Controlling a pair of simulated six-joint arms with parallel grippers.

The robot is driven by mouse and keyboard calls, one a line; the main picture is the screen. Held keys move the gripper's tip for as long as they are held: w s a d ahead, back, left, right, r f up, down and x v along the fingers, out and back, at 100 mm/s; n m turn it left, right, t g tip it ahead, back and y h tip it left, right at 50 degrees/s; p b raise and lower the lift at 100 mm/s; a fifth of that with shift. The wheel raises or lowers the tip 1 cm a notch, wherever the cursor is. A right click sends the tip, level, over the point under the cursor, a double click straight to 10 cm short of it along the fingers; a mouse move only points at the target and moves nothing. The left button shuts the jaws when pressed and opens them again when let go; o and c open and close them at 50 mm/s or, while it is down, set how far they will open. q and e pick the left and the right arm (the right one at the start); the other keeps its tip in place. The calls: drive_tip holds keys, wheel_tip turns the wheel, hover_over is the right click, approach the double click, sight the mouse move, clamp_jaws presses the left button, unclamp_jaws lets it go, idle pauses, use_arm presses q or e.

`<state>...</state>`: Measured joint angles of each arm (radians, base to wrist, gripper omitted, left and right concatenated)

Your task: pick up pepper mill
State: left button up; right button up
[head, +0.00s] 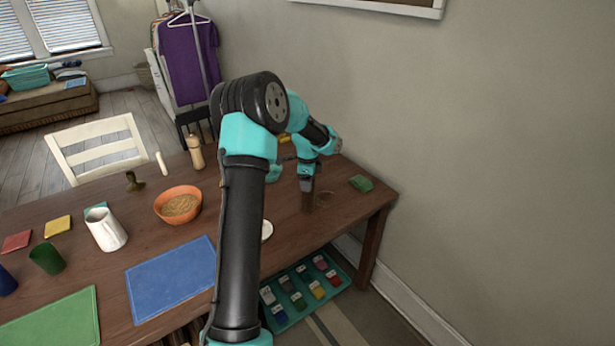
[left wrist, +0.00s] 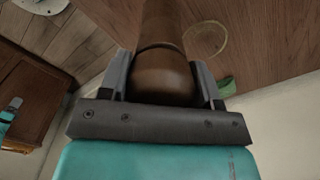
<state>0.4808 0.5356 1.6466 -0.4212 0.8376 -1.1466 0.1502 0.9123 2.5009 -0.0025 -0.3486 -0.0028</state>
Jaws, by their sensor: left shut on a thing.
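The pepper mill (left wrist: 165,70) is a dark brown, rounded wooden piece with a dark groove near its top. In the left wrist view it sits between the two fingers of my left gripper (left wrist: 165,88), which is shut on it. In the head view my left gripper (head: 307,182) points down at the right end of the table, with the dark mill (head: 308,201) below it. I cannot tell whether the mill's base touches the table.
The brown table (head: 345,222) carries a green item (head: 361,183), an orange bowl (head: 178,204), a white pitcher (head: 106,230), a light wooden mill-shaped piece (head: 195,152) and a blue mat (head: 172,278). The wall (head: 460,140) stands close on the right. A tray of coloured pieces (head: 306,290) lies lower down.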

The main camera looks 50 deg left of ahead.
use_arm(q)
drive_tip(key=s+d+r, duration=0.1)
drive_tip(key=s+d, duration=0.6)
drive_tip(key=d, duration=0.1)
drive_tip(key=shift+s+d, duration=0.2)
